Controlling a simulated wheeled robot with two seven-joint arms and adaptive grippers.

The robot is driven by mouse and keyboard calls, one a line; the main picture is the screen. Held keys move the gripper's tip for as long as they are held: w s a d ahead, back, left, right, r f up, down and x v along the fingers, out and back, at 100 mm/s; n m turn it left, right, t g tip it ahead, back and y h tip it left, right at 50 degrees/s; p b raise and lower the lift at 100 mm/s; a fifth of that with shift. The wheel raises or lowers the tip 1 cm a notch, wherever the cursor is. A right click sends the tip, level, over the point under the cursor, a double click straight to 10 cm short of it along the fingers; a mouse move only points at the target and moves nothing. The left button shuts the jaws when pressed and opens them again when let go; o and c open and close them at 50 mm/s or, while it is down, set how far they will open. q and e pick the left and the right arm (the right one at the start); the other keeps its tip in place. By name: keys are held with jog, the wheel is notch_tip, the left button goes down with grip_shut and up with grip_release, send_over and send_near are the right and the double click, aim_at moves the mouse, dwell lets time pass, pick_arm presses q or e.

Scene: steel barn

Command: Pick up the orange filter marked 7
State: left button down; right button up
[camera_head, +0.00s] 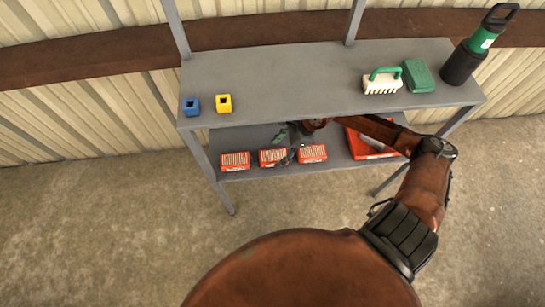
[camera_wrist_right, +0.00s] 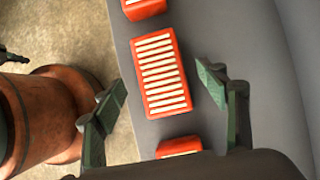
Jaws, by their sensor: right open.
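Three orange-red filters with pale pleated tops lie in a row along the front of the lower shelf: a left one (camera_head: 235,161), a middle one (camera_head: 270,158) and a right one (camera_head: 312,153). I cannot read a 7 on any of them. My right gripper (camera_head: 287,146) is open over the lower shelf at the middle filter. In the right wrist view, one whole filter (camera_wrist_right: 160,75) lies between the lines of the two spread green fingers (camera_wrist_right: 160,82), with gaps to both. Parts of two others show at the top (camera_wrist_right: 143,8) and bottom (camera_wrist_right: 180,147). My left gripper is out of view.
The upper shelf (camera_head: 300,75) overhangs the lower shelf (camera_head: 215,137). A red case (camera_head: 375,153) lies at the lower right, partly behind my arm.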

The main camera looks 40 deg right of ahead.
aim_at(274, 157)
jog(key=shift+x, duration=1.1)
jog(key=shift+f+b, duration=0.25)
jog(key=shift+b, duration=0.05)
jog(key=shift+c, duration=0.2)
jog(key=c, duration=1.2)
